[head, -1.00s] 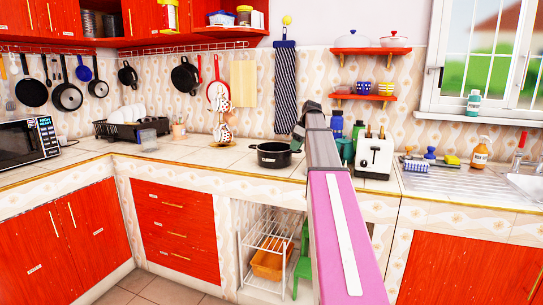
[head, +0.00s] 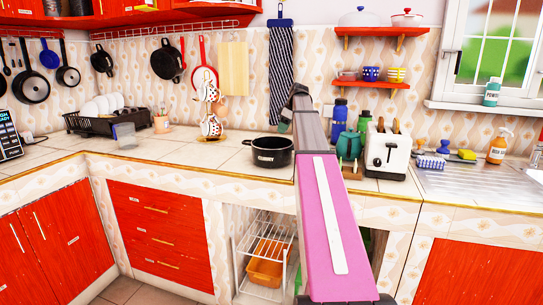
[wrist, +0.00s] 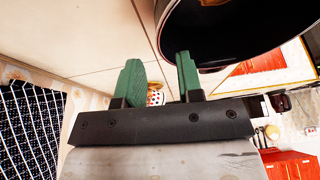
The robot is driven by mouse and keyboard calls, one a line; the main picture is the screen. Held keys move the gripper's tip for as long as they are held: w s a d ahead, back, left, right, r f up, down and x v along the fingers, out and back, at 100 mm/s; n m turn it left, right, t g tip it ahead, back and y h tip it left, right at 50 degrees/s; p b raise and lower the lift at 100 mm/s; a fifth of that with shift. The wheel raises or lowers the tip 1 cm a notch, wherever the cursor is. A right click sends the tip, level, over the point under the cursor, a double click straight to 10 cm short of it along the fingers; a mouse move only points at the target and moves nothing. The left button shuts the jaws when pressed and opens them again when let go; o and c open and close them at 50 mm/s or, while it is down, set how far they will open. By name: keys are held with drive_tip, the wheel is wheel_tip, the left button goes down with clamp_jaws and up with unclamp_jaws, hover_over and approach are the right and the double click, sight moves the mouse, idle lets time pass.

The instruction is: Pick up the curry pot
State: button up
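The curry pot (head: 272,154) is a round black pot with a pale label on its front. It stands upright on the tiled counter, just left of my arm in the head view. In the wrist view a large dark round pot (wrist: 225,28) fills the upper right, close to my gripper's fingers. My gripper (wrist: 159,66) has two green fingers standing apart, with no object held between them. The right finger is at or very near the pot's edge; I cannot tell whether they touch.
A cup stand (head: 211,115) is behind left, and a dish rack (head: 104,120) farther left. A striped towel (head: 283,80) hangs behind.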

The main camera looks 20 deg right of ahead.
sight(278, 141)
drive_tip(key=shift+x, duration=3.45)
drive_tip(key=shift+s, duration=0.2)
clamp_jaws()
